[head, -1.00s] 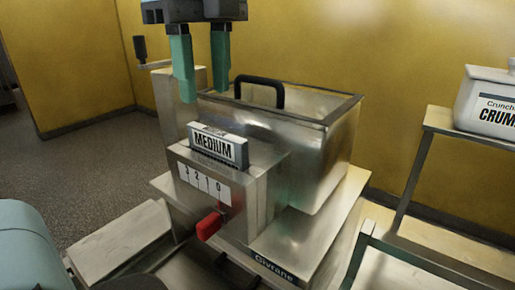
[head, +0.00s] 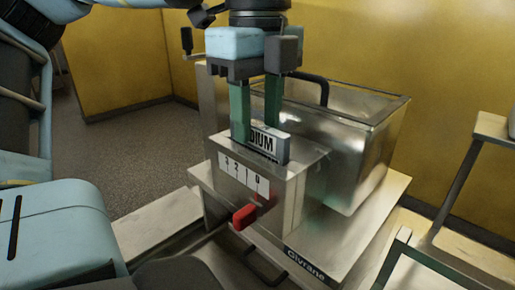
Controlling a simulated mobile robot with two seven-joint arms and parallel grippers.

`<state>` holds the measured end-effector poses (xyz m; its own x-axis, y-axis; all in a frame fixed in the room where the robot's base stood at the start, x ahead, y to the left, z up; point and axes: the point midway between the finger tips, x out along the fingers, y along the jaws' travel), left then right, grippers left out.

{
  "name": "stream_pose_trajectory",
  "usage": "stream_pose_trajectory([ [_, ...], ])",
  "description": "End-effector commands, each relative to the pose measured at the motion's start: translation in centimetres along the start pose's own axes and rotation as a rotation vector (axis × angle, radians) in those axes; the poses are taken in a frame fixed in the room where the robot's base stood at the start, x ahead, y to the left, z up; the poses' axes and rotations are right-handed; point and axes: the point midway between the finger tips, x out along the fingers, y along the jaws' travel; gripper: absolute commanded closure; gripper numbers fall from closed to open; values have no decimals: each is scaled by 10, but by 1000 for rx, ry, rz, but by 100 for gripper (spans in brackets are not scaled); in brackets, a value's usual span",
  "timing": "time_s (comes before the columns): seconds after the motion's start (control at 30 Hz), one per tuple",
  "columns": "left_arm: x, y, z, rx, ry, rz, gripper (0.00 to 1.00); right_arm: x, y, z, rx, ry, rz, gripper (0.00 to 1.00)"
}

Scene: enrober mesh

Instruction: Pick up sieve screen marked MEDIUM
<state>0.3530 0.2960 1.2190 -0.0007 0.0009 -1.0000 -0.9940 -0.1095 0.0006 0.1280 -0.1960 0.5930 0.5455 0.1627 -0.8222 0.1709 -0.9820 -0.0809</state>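The sieve screen marked MEDIUM (head: 267,144) is a small grey block with a white label. It stands in the slot on top of the metal machine's front housing (head: 285,178). Only "DIUM" shows, since a finger hides the label's left part. My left gripper (head: 256,132) points down at the screen, its two green fingers apart. One fingertip overlaps the screen's left end, and the other ends at its top edge. I cannot tell whether either finger touches it. My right gripper is not in view.
An open metal hopper (head: 350,150) with a black handle (head: 318,85) stands just behind the screen. A red lever (head: 244,216) sticks out below the 3-2-1-0 scale (head: 243,178). A shelf stand (head: 460,190) is at the right, with a white container (head: 493,127) partly in view.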

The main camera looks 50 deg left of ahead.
Motion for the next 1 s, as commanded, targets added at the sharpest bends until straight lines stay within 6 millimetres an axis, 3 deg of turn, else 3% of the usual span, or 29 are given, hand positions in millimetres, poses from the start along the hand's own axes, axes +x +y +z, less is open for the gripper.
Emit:
stream_pose_trajectory([
  [0.13,15,0,1,-1,2,0,62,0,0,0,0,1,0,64],
  [0.4,17,0,1,-1,1,-2,62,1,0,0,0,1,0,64],
  [0.7,17,0,1,-1,1,-1,100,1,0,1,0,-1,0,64],
  [1.0,16,0,1,-1,1,-2,100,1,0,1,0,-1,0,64],
])
